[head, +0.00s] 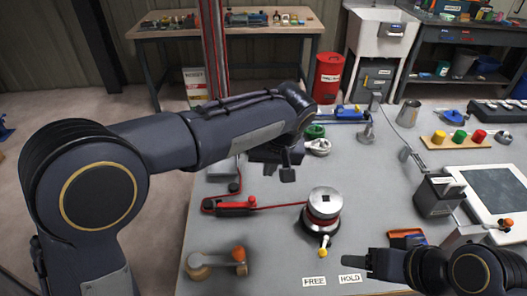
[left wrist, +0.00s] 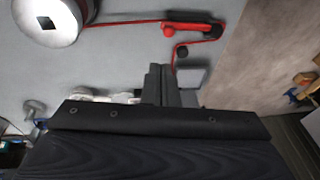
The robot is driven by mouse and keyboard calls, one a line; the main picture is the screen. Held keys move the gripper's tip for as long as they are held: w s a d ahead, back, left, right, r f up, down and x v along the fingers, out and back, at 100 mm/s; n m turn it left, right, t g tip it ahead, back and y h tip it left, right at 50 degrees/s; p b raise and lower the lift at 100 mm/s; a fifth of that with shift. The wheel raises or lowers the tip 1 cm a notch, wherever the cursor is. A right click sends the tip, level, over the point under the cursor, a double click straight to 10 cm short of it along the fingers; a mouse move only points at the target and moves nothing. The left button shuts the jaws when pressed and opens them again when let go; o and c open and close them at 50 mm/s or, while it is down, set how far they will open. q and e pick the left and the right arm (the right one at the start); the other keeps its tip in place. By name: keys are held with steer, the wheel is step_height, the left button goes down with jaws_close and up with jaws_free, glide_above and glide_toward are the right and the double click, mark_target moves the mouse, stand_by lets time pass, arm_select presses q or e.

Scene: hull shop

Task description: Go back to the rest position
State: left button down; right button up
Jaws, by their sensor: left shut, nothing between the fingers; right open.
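My left gripper (head: 287,175) hangs over the workbench (head: 275,235), left of and behind the winch. Its fingers are shut with nothing between them. They also show together in the left wrist view (left wrist: 160,85). My left arm reaches in from the left across the bench's left edge. My right gripper (head: 350,267) is low at the front of the bench, close to the HOLD label (head: 350,278). Its fingers are seen from the side, and I see nothing held in it.
The winch (head: 322,205) has a red line running left to a red fitting (head: 235,209). A crank handle (head: 215,262) lies front left. A black box (head: 438,196), a framed dark panel (head: 492,190) and a metal cup (head: 409,114) stand right. Bare bench lies around the winch.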

arm_select(q)
steer(key=s+a+r+h, duration=0.2)
steer(key=s+a, duration=0.2)
steer(key=a, duration=0.5)
steer(key=s+a+r+h, duration=0.1)
steer(key=s+a, duration=0.2)
steer(key=a, duration=0.5)
steer(key=s+a+f+n+t+h, duration=0.1)
steer(key=s+a+f, duration=0.1)
steer(key=s, duration=0.6)
steer(key=s+a+f+t+h, duration=0.1)
steer(key=s+a+f, duration=0.2)
steer(key=s+a, duration=0.2)
steer(key=s, duration=0.3)
steer(key=shift+s+n+t, duration=0.15)
steer(key=shift+n+t, duration=0.25)
steer(key=shift+a, duration=0.1)
